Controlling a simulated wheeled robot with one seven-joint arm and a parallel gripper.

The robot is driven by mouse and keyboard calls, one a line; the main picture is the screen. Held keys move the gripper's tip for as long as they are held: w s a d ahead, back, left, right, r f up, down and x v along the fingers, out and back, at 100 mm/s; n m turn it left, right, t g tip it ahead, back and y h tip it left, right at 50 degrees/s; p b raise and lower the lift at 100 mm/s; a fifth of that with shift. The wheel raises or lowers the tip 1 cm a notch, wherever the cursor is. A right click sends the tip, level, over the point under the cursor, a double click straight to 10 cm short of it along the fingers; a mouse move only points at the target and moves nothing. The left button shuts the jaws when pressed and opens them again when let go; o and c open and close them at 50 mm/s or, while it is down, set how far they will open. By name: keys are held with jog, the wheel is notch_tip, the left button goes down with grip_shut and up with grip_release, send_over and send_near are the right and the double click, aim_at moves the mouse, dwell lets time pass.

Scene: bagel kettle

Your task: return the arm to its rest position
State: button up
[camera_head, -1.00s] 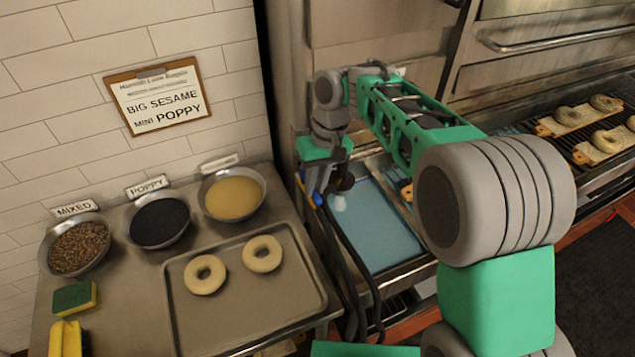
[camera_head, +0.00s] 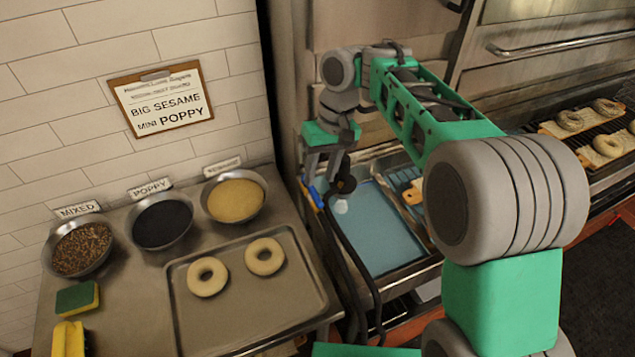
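My arm is raised on the right side of the view, bent at the elbow, with its far end over the kettle area. My gripper (camera_head: 327,172) hangs down at the left edge of the blue water basin (camera_head: 385,235). Its two dark fingers appear spread apart, with a dark round piece beside the right one. I cannot make out anything held between them. The gripper is well to the right of and above the metal tray (camera_head: 245,318), which holds two plain bagels (camera_head: 207,276) and (camera_head: 265,256).
Bowls of mixed topping (camera_head: 82,248), poppy (camera_head: 163,223) and sesame (camera_head: 235,199) line the back of the counter. A sponge (camera_head: 77,298) and a yellow brush (camera_head: 68,340) lie at left. Bagels on boards (camera_head: 570,120) sit on the oven rack at right. Dark hoses run beside the basin.

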jog(key=r, duration=0.2)
jog(key=r+p, duration=0.1)
jog(key=shift+w+d+r, duration=0.1)
jog(key=shift+w+d, duration=0.05)
jog(key=shift+d, duration=0.15)
jog(key=s+d+m+t+h, duration=0.1)
jog(key=s+d+m+t, duration=0.1)
jog(key=s+d, duration=0.5)
jog(key=s+d+f+m+t+h+b, duration=0.1)
jog(key=s+d+m+t, duration=0.2)
jog(key=d, duration=0.9)
jog(key=s, duration=0.3)
jog(key=shift+s+f+m+t, duration=0.25)
jog(key=shift+s+m+t, duration=0.05)
jog(key=shift+s+m, duration=0.1)
